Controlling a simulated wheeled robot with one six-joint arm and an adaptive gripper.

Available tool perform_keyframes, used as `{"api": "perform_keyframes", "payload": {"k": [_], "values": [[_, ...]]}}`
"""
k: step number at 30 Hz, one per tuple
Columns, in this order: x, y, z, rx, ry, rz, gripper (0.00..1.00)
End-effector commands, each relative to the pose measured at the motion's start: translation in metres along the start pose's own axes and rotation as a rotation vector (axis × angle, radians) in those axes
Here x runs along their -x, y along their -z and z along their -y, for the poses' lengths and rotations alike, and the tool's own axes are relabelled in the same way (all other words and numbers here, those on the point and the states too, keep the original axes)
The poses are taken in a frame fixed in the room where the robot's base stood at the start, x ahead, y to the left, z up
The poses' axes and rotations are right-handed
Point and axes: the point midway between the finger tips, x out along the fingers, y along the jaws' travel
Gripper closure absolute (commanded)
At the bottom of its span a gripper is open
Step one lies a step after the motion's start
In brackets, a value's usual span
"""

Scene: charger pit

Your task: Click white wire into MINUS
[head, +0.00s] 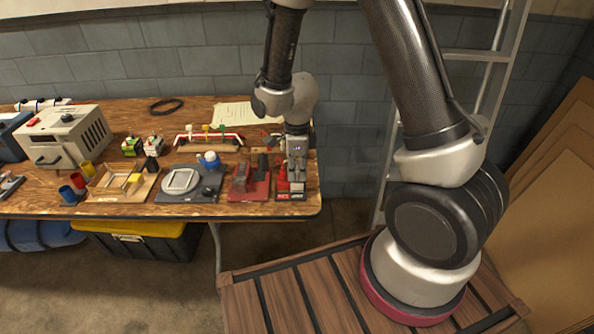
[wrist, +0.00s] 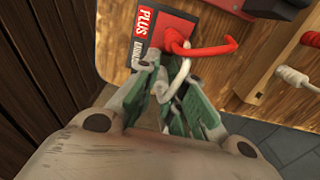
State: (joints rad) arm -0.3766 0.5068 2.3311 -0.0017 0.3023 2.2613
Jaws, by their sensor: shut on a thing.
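A terminal block (head: 291,195) stands at the front right corner of the workbench, under my gripper (head: 297,152). In the wrist view its label (wrist: 148,25) reads PLUS on red, and the dark part beside it is partly covered by a finger. A red wire (wrist: 215,49) sits at the PLUS side with its free end sticking out to the right. My gripper (wrist: 172,98) is shut on the white wire (wrist: 184,66), which loops up between the green-padded fingers close to the block. The fingers hide the wire's lower end and the MINUS opening, so I cannot tell whether it is seated.
A red-based fixture (head: 249,190) stands just left of the block, with a grey round-based device (head: 180,183) further left. A wooden rail (wrist: 268,70) with red and white ends lies close to the right of my gripper in the wrist view. The bench edge is near.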

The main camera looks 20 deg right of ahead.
Motion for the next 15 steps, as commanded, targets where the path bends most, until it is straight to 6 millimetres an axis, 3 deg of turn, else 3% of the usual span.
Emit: {"api": "perform_keyframes", "payload": {"k": [7, 8, 9, 15], "values": [[0.0001, 0.0, 0.0, 0.0, 0.0, 0.0, 1.0], [0.0001, 0.0, 0.0001, 0.0, 0.0, 0.0, 0.93], [0.0001, -0.0001, 0.0001, 0.0, 0.0, 0.0, 1.0], [0.0, 0.0, 0.0001, 0.0, 0.0, 0.0, 1.0]]}}
